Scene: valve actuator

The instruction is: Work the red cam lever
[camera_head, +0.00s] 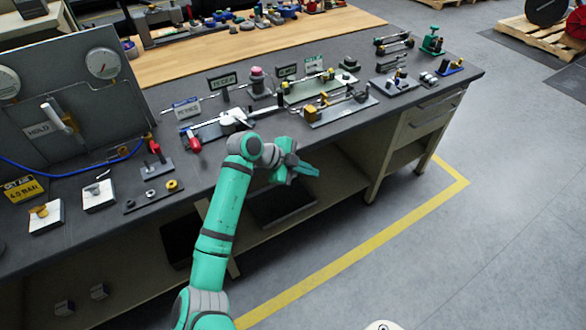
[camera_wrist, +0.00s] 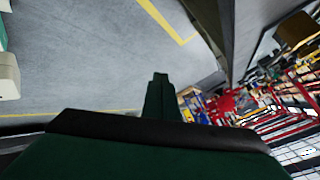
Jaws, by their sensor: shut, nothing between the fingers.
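Two red-handled fixtures stand on the dark workbench, and I cannot tell for sure which is the cam lever. One is a small upright red lever (camera_head: 155,148) on a grey plate near the bench's front left. The other is a red grip (camera_head: 193,143) at the front end of a fixture with a white body (camera_head: 234,118). My gripper (camera_head: 312,170) is in front of the bench edge, to the right of both and apart from them. Its fingers are together and empty. In the wrist view, the closed fingers (camera_wrist: 160,95) point over bare floor, and neither red handle shows.
The dark bench top (camera_head: 115,213) carries several clamp and rod fixtures, including one with brass parts (camera_head: 322,106). A gauge panel (camera_head: 90,100) stands at the left. Small plates lie along the front left edge.

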